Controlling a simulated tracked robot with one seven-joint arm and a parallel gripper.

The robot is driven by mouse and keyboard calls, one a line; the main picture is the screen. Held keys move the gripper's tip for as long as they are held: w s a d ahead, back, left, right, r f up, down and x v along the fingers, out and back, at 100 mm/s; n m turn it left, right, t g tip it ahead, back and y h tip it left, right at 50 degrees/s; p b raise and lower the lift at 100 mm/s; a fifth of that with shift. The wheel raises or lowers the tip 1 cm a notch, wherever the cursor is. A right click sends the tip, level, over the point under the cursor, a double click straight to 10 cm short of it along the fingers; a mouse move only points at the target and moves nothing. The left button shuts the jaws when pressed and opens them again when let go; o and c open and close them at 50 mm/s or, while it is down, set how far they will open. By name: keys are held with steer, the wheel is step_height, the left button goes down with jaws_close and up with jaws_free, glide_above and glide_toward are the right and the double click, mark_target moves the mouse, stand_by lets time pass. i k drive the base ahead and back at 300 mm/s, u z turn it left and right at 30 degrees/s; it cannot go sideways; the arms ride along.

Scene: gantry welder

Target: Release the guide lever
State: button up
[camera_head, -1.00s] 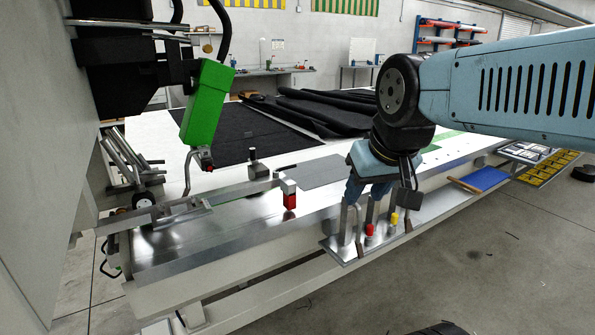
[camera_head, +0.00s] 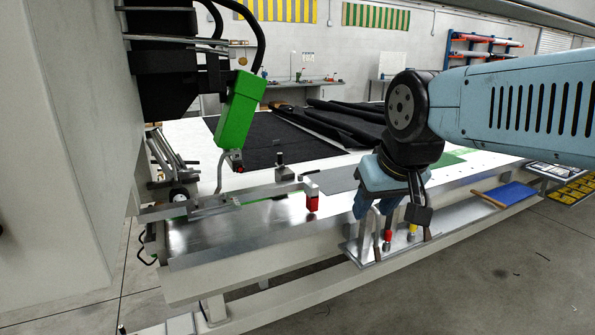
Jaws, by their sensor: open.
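A grey metal bar with a red-ended block (camera_head: 312,203) at its right end lies along the near side of the welding table. I take this for the guide lever, but cannot tell for sure. A bright green unit (camera_head: 240,112) with a bent metal rod hangs above the bar's left part. My gripper (camera_head: 376,212) is light blue, points down and is open. It is to the right of the red end, apart from it in the picture, above or in front of a tool tray. Its fingertips are partly hard to separate from the tools.
The metal tool tray (camera_head: 352,248) at the table's front edge holds upright tools with red and yellow parts. A blue pad (camera_head: 503,194) lies further right. Black sheets (camera_head: 270,140) cover the back of the white table. The floor in front is clear.

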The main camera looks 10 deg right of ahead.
mark_target(300, 176)
steer(key=i, duration=0.85)
steer(key=z, duration=0.05)
